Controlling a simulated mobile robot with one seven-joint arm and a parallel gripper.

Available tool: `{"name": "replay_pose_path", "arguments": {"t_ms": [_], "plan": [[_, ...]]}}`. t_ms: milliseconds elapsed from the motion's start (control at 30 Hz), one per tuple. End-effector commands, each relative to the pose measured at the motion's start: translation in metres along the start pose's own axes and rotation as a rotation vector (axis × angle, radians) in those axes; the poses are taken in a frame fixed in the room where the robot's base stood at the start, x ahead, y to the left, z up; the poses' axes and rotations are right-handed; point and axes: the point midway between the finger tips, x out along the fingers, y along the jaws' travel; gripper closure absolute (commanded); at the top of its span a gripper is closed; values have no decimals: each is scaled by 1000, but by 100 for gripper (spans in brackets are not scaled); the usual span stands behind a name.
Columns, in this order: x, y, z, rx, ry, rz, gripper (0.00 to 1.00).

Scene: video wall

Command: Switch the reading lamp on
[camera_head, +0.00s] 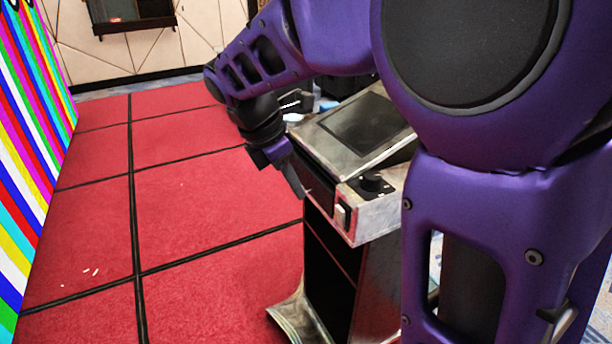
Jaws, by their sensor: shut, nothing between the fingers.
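A worn metal console (380,223) stands right of centre with a sloped top holding a dark panel (362,128). A small pale switch (343,214) sits on its front face, near the lower corner. My gripper (301,192) is shut and empty. It points down in front of the console's front face, left of the pale switch; I cannot tell whether it touches the console. No lamp can be clearly made out; my arm covers the area behind the console.
A red carpet (210,205) with black lines leaves free floor left of the console. A video wall (28,150) with coloured stripes stands at the left edge. A dark wall-mounted unit (130,20) hangs on the pale back wall (200,40).

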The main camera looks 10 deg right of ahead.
Motion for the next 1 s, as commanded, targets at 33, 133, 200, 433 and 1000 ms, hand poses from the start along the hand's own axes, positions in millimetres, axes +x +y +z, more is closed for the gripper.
{"name": "replay_pose_path", "arguments": {"t_ms": [33,133,200,433,1000], "plan": [[0,0,0,0,0,1,100],[2,0,0,0,1,1,100],[7,0,0,0,1,-1,100],[47,0,-1,0,1,-3,100],[109,1,36,3,2,2,100]]}}
